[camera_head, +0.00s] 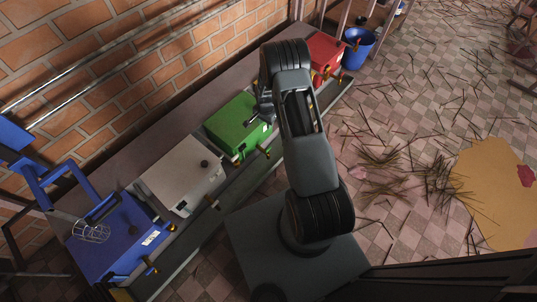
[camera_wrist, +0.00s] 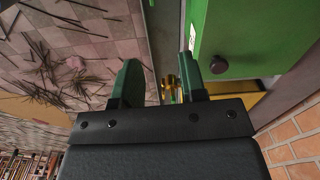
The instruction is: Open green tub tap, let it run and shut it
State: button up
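The green tub (camera_head: 229,124) stands in the middle of the row on the bench, a box with a flat green lid. Brass fittings of its tap (camera_head: 263,152) show on its front side, facing the aisle. In the wrist view the green tub (camera_wrist: 235,35) fills the upper right, with a dark round knob on it, and the brass tap (camera_wrist: 170,84) shows in the gap between my fingers. My gripper (camera_wrist: 160,75) is open, its two fingers wide apart and empty. In the head view my gripper (camera_head: 262,106) hangs over the green tub's right part, partly covering it.
A white tub (camera_head: 175,172) and a blue tub (camera_head: 105,235) stand to the left, a red tub (camera_head: 325,52) to the right. A blue bucket (camera_head: 358,47) is beyond the bench end. Sticks litter the tiled floor (camera_head: 430,60). A brick wall (camera_head: 130,60) runs behind the bench.

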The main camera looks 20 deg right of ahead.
aim_at(268, 149)
jog(key=shift+m, duration=0.5)
jog(key=f+b, duration=0.2)
jog(key=f, duration=0.5)
jog(key=f+b, duration=0.2)
jog(key=f, duration=0.5)
jog(key=s+f+b, duration=0.1)
jog(key=f+b, duration=0.1)
jog(key=f, duration=0.5)
jog(key=shift+d+f, duration=0.3)
jog(key=shift+d, duration=0.1)
grip_shut()
